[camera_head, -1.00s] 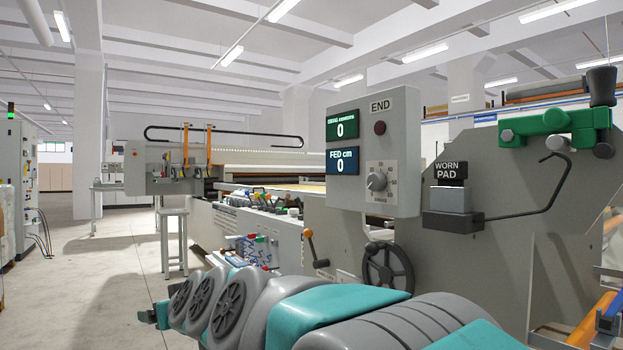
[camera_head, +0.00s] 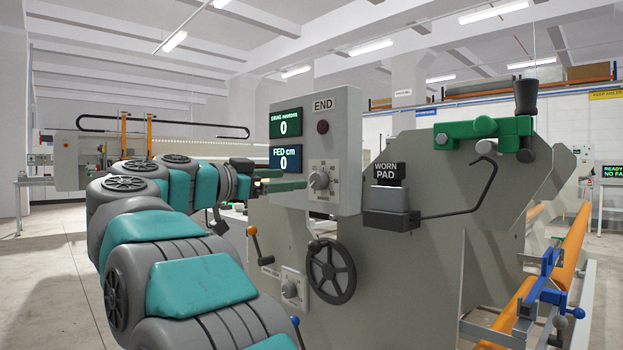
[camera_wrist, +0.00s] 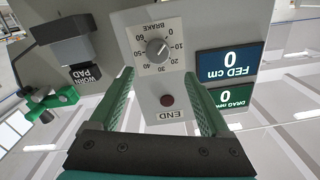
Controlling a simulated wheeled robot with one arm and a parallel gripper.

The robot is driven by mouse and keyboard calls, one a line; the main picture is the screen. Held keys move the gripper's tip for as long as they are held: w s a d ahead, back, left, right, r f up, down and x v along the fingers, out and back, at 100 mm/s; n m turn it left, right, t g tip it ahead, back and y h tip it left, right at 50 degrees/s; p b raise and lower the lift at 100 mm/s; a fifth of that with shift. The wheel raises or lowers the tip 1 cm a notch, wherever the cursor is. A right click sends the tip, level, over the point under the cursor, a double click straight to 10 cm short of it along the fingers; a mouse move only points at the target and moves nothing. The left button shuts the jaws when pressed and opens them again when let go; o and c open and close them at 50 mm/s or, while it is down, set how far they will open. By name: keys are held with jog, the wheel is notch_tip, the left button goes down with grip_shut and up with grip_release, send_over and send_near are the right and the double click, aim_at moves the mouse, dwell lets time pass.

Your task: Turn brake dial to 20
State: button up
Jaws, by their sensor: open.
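The brake dial (camera_head: 320,180) is a grey knob on the front of the grey control box (camera_head: 345,130). In the wrist view the picture is upside down, and the dial (camera_wrist: 157,48) shows with a scale from 0 to 60. Its white pointer mark appears to be near 0. My gripper (camera_wrist: 159,78) is open and empty, its two green fingers spread in front of the box, with the dial seen between and beyond the tips. The fingers are not visibly touching the dial. In the head view my gripper (camera_head: 290,185) is left of the dial.
Drag (camera_head: 286,122) and fed (camera_head: 286,158) displays both read 0. A dark red button (camera_head: 322,127) sits under the END label. A worn pad block (camera_head: 390,205) is right of the box.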

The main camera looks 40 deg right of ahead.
aim_at(315, 179)
jog(key=d, duration=0.7)
jog(key=shift+w+d+f, duration=0.1)
jog(key=shift+w+d, duration=0.1)
jog(key=shift+d, duration=0.2)
jog(key=shift+c, duration=0.4)
grip_shut()
